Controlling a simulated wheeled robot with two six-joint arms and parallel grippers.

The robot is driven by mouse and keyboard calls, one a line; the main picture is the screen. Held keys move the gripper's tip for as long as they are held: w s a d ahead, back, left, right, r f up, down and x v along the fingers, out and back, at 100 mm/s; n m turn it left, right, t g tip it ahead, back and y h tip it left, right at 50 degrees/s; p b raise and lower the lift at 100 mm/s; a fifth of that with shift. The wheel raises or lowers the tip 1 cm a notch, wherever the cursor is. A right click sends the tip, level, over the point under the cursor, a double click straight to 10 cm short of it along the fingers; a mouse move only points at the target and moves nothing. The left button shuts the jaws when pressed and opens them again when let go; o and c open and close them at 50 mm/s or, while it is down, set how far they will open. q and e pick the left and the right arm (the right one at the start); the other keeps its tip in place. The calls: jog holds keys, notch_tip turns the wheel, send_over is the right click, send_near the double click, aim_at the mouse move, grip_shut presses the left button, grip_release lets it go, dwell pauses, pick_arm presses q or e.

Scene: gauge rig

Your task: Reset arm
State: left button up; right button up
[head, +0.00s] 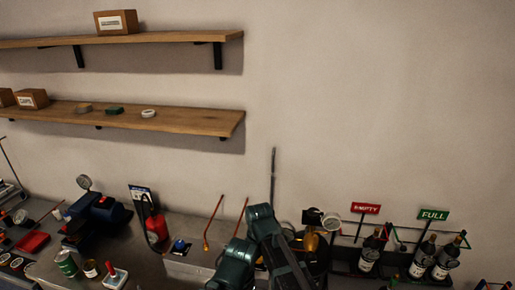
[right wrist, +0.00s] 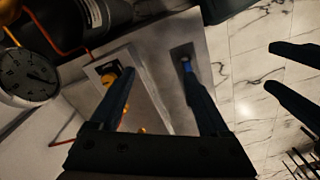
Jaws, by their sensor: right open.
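My right gripper (right wrist: 157,70) shows in the right wrist view with its two dark fingers spread and nothing between them. Beneath it is a grey block (right wrist: 150,90) with two recesses, one with a brass piece (right wrist: 109,75), the other with a blue-tipped piece (right wrist: 187,64). In the head view teal arm links of mine (head: 262,222) rise at the bottom middle; the fingertips there are hard to make out. Two dark prongs at the right edge of the right wrist view look like my left gripper (right wrist: 278,69), fingers apart.
A round gauge (head: 331,221) stands right of my arm; it also shows in the right wrist view (right wrist: 28,76). Dark bottles (head: 421,258) stand by the EMPTY (head: 366,208) and FULL (head: 433,215) signs. Tools fill the bench left. Shelves (head: 160,120) hang above; the wall at right is bare.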

jog(key=s+d+m, duration=0.4)
jog(key=d+m, duration=0.1)
jog(key=d, duration=0.3)
jog(key=s+d+m, duration=0.3)
jog(key=d+m, duration=0.2)
jog(key=d, duration=0.4)
jog(key=s+a+f+n+b, duration=0.1)
jog(key=s+a+f+b, duration=0.2)
jog(key=a+f+b, duration=0.2)
jog(key=s+a+f+n+h+b, duration=0.1)
jog(key=s+a+f+n+b, duration=0.1)
jog(key=a+f+b, duration=0.3)
jog(key=shift+s+a+f+b, duration=0.25)
jog(key=shift+s+a+b, duration=0.05)
jog(key=shift+s+a, duration=0.35)
